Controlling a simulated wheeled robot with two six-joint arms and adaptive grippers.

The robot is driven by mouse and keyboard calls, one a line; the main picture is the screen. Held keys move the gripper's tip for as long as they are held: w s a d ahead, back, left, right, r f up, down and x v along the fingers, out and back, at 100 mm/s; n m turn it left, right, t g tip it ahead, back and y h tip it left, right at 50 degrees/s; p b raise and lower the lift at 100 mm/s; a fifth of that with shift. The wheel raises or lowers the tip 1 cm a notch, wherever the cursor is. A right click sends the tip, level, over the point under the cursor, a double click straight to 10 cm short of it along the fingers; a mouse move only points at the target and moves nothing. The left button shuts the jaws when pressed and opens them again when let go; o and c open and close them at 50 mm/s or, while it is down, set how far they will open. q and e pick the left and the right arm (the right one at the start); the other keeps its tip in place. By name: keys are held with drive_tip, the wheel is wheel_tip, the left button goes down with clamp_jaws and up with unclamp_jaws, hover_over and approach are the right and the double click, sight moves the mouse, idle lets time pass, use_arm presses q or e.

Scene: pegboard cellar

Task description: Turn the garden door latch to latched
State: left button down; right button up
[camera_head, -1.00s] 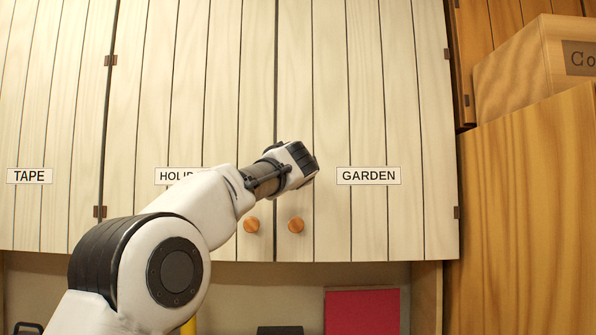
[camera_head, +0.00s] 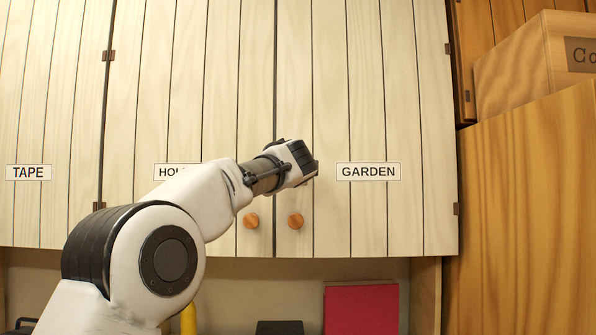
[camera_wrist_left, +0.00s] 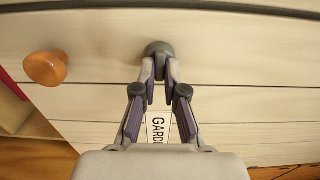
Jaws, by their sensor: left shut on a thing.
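The garden door (camera_head: 368,120) is a pale planked cupboard door with a GARDEN label (camera_head: 368,171). It looks closed, flush with the door on its left. In the left wrist view a grey rounded latch (camera_wrist_left: 158,48) sits on the door face. My left gripper (camera_wrist_left: 161,72) has its fingertips closed on the latch. In the head view my left wrist (camera_head: 298,162) hides the latch and the fingers, just left of the label. The label also shows between the fingers in the left wrist view (camera_wrist_left: 157,132), partly covered. My right gripper is in neither view.
Round wooden knobs sit below my wrist, one on the garden door (camera_head: 295,221) and one on the door beside it (camera_head: 251,220). A tall wooden cabinet (camera_head: 530,200) with a wooden box (camera_head: 510,70) on top stands at the right. A red panel (camera_head: 361,309) is below the doors.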

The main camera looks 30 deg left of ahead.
use_arm(q)
drive_tip(key=shift+s+r, duration=0.15)
drive_tip(key=shift+r, duration=0.3)
drive_tip(key=c, duration=1.2)
unclamp_jaws()
drive_tip(key=o, duration=0.4)
drive_tip(key=shift+a+f, duration=0.15)
drive_tip(key=shift+a, duration=0.05)
drive_tip(key=v, duration=0.6)
drive_tip(key=shift+s+f, duration=0.25)
drive_tip(key=shift+f, duration=0.1)
drive_tip(key=shift+s, duration=0.1)
